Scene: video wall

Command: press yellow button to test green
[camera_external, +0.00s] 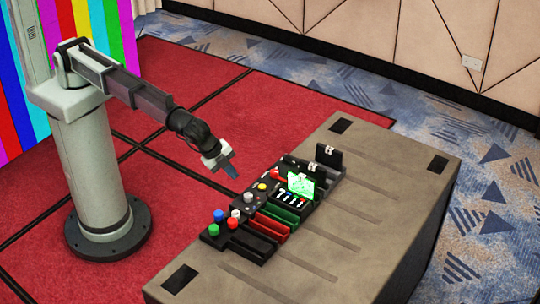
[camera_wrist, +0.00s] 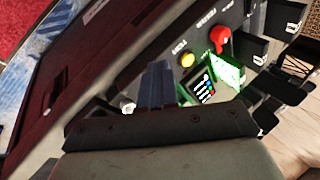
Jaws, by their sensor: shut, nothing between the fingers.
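The yellow button (camera_external: 262,187) sits on a dark control panel (camera_external: 249,198) on top of the large box. In the wrist view the yellow button (camera_wrist: 187,60) lies just right of my fingertips. My gripper (camera_external: 231,171) is shut and empty, above and to the left of the panel, apart from the button. Its blue-grey fingers also show in the wrist view (camera_wrist: 157,72). A small screen glowing green (camera_external: 300,185) stands to the right of the yellow button; it also shows in the wrist view (camera_wrist: 229,70).
A red button (camera_external: 275,174) is behind the yellow one, and a white button (camera_external: 236,214) is in front. Blue, green and red knobs (camera_external: 219,215) stand at the panel's near end. Black, red and green slotted trays (camera_external: 268,226) lie alongside. The box top (camera_external: 330,240) is otherwise clear.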

